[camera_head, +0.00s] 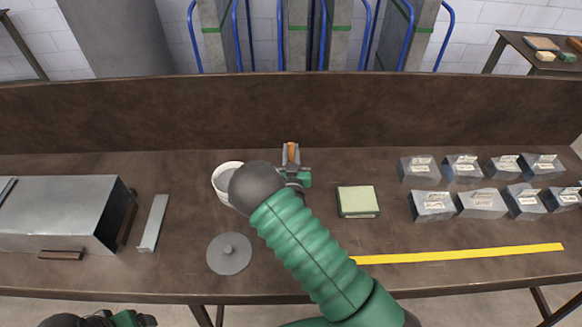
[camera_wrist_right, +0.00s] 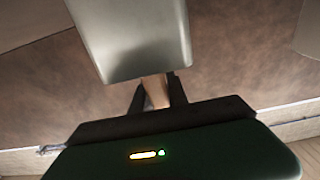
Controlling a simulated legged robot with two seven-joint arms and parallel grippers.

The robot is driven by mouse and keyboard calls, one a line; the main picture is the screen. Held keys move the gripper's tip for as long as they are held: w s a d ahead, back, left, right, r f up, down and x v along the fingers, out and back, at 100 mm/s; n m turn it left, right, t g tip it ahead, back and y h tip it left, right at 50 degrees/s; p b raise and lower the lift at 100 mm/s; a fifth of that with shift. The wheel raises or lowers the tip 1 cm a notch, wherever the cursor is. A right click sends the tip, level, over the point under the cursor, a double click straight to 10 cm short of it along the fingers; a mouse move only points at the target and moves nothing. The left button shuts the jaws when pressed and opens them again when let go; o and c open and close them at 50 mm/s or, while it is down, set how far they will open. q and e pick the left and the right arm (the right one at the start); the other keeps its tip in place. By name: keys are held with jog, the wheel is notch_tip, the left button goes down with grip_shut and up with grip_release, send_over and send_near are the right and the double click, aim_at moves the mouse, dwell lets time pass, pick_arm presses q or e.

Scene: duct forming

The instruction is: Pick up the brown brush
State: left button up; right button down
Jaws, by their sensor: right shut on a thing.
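My right gripper (camera_head: 291,158) is shut on the brown brush (camera_head: 291,151), behind the white pot as seen in the head view. Only a small orange-brown part of the brush shows between the fingers there. In the right wrist view, the fingers (camera_wrist_right: 157,92) close around a brown handle (camera_wrist_right: 155,90). A smooth grey metallic block (camera_wrist_right: 132,40) covers the view beyond the handle; I cannot tell if it belongs to the brush. My left gripper (camera_head: 120,319) is only partly in view at the bottom left, and its fingers cannot be made out.
The white pot (camera_head: 219,178) is partly hidden by my right arm. A grey round lid (camera_head: 229,254), a metal box (camera_head: 60,213), a green pad (camera_head: 358,201), a yellow strip (camera_head: 460,254) and several labelled metal blocks (camera_head: 433,205) lie on the brown table. A raised board (camera_head: 400,112) closes its back.

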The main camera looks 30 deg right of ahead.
jog(key=w+d+r, duration=0.2)
jog(key=w+r, duration=0.1)
jog(key=r, duration=0.9)
jog(key=v, duration=1.3)
jog(key=shift+s+a+f+b, duration=0.2)
jog(key=shift+s+f+b, duration=0.15)
jog(key=shift+b, duration=0.05)
jog(key=shift+w, duration=0.15)
dwell(1.0)
